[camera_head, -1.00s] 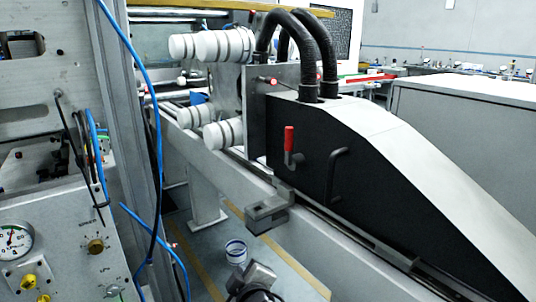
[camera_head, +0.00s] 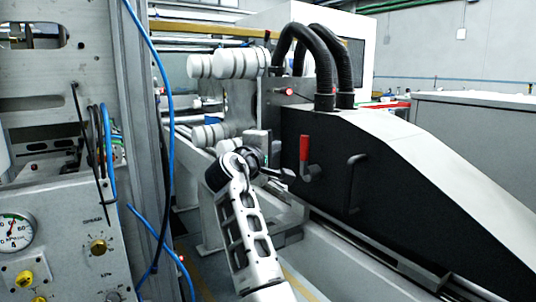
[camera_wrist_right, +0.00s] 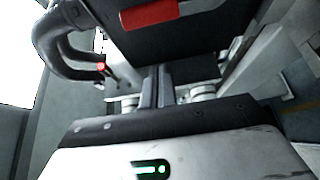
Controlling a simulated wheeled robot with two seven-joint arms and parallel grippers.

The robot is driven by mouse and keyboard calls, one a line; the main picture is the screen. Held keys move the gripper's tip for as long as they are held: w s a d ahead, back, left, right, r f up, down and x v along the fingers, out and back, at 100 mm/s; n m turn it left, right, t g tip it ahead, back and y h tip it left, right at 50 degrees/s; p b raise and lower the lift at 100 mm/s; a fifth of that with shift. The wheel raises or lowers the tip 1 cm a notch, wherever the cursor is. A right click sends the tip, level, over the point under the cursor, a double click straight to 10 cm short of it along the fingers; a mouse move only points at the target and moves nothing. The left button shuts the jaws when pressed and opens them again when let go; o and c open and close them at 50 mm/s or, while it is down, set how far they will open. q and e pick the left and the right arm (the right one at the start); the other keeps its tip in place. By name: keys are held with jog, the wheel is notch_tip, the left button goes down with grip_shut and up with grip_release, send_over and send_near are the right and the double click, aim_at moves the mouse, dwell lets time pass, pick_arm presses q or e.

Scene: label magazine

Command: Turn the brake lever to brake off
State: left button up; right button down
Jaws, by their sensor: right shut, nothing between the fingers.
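The brake lever (camera_head: 304,150) has a red grip standing upright on a grey crank, on the black side of the machine housing. Its red grip also shows at the top of the wrist view (camera_wrist_right: 150,14). My right gripper (camera_head: 286,174) is just left of the lever's lower end in the head view; whether they touch I cannot tell. In the wrist view the two fingers (camera_wrist_right: 157,72) are together and empty, and the red grip lies beyond them. My left gripper is not in view.
A black bent handle (camera_head: 352,180) is right of the lever. White rollers (camera_head: 235,64) and thick black hoses (camera_head: 318,55) are above and behind. A control panel with a gauge (camera_head: 14,232) and blue cables (camera_head: 168,100) stand at the left.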

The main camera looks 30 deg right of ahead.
aim_at(304, 156)
jog(key=shift+s+d, duration=0.25)
jog(key=shift+d, duration=0.45)
jog(key=shift+s+d, duration=0.3)
jog(key=shift+d, duration=0.45)
jog(key=shift+s+d, duration=0.25)
jog(key=shift+d, duration=0.45)
